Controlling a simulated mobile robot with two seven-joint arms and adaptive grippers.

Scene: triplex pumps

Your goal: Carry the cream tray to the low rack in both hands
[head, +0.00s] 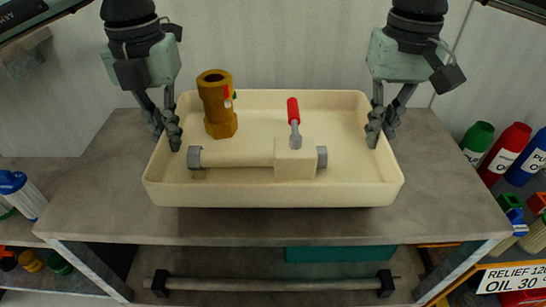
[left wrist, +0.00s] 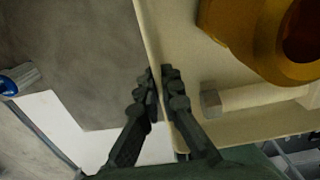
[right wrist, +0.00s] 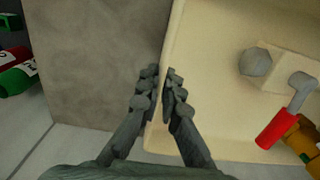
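The cream tray (head: 270,198) is on the grey-brown bench top and looks level. In it stand a brass fitting (head: 217,105) at the back left and a cream pipe valve (head: 240,155) with a red lever. My left gripper (head: 167,133) has its fingers on both sides of the tray's left wall, pinching it; the wall also runs between the fingers in the left wrist view (left wrist: 160,90). My right gripper (head: 381,128) pinches the right wall the same way, also seen in the right wrist view (right wrist: 158,90). I cannot make out the low rack for certain.
The bench top (head: 440,190) is bare around the tray. Red, green and blue bottles (head: 505,150) stand at the right, above a label (head: 512,280). A blue-capped bottle (head: 20,190) stands at the left. Under the bench are a grey bar (head: 270,284) and a teal object (head: 340,254).

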